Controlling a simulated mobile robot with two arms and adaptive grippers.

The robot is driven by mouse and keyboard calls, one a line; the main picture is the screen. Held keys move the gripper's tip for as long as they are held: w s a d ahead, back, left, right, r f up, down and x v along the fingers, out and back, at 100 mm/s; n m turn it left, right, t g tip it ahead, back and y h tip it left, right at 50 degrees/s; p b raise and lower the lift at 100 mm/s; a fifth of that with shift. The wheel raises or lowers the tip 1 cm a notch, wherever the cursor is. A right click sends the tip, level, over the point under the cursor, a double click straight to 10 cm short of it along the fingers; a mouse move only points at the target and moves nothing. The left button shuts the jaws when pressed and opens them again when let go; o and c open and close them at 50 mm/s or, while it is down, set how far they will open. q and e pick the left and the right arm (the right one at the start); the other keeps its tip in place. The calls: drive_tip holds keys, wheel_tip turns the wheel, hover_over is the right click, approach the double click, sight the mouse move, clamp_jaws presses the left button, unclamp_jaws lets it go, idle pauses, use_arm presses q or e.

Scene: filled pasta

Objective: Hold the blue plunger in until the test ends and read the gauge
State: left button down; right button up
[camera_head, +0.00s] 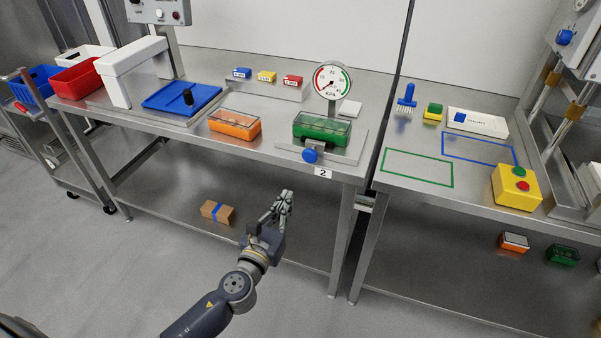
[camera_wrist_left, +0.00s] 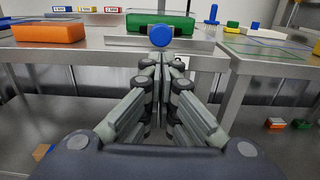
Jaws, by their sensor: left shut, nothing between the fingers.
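The blue plunger (camera_head: 310,156) sticks out at the front of a metal test fixture (camera_head: 343,151) near the table's front edge, above a label reading 2. It also shows in the left wrist view (camera_wrist_left: 161,36), straight beyond my fingertips. The round gauge (camera_head: 332,82) stands on a post behind the fixture; its dial has red and green arcs, and its reading is too small to tell. A green tray (camera_head: 322,129) sits in the fixture. My left gripper (camera_head: 286,194) is shut and empty, in front of the table and apart from the plunger. My right gripper is not in view.
An orange tray (camera_head: 235,124) lies left of the fixture. A blue mat (camera_head: 182,98) and a white arch-shaped unit (camera_head: 133,70) are farther left. A second table with a yellow button box (camera_head: 516,186) stands right. A cardboard box (camera_head: 217,212) lies on the lower shelf.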

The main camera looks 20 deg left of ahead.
use_arm(q)
drive_tip(key=shift+w+a, duration=0.1)
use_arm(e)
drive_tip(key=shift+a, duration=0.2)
use_arm(q)
approach(308, 160)
drive_tip(key=w, duration=0.6)
drive_tip(key=shift+w+f, duration=0.2)
drive_tip(key=shift+w, duration=0.35)
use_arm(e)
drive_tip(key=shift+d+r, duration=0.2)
use_arm(q)
drive_tip(key=shift+w, duration=0.85)
drive_tip(key=shift+r, duration=0.15)
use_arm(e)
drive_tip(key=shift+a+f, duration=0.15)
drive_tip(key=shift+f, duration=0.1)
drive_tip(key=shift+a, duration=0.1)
